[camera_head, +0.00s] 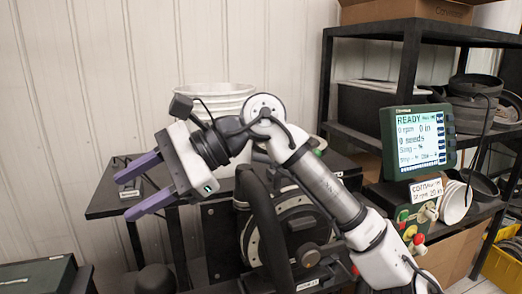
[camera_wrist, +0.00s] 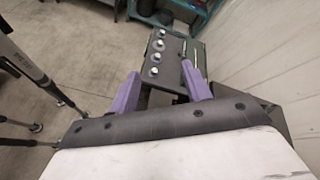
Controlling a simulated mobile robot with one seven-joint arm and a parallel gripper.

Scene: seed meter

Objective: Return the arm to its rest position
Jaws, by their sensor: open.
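My gripper (camera_head: 142,184) is raised in front of the seed meter stand in the head view, its two purple fingers pointing left. The fingers are apart with nothing between them. It also shows in the wrist view (camera_wrist: 168,92), open, above a dark surface. My white and grey arm reaches up from the lower right and bends at the elbow above the meter. The seed meter (camera_head: 288,232), a dark housing with a round disc, stands behind and below my arm, which hides part of it.
A monitor (camera_head: 418,141) reading READY and 0 seeds stands at right, before a black shelf (camera_head: 408,62) with pots. A small dark side table (camera_head: 105,203) lies near my fingertips. A white bucket (camera_head: 216,102) stands behind my wrist. A green box (camera_head: 38,276) sits at lower left.

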